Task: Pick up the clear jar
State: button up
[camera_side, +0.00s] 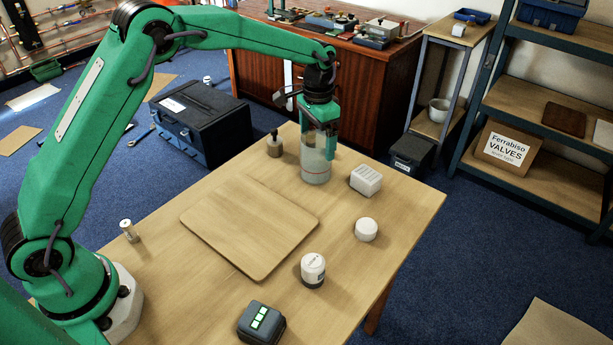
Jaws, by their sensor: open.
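The clear jar (316,168) stands upright on the wooden table near its far end. It is see-through, with a greyish lower part. My green gripper (320,140) comes down from above onto the jar's upper part. One green finger shows on the right, in front of or beside the jar; the other finger is hard to make out. The jaws are open around the jar's top, and I cannot tell whether they touch it. The jar's rim is hidden by the gripper.
A white ridged block (366,180), a round white piece (366,229), a white canister (313,270) and a dark device (261,323) stand on the right side. A flat wooden board (250,227) lies mid-table. A small cylinder (129,231) stands left.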

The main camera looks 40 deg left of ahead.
jog(key=shift+f, duration=2.7)
jog(key=c, duration=1.1)
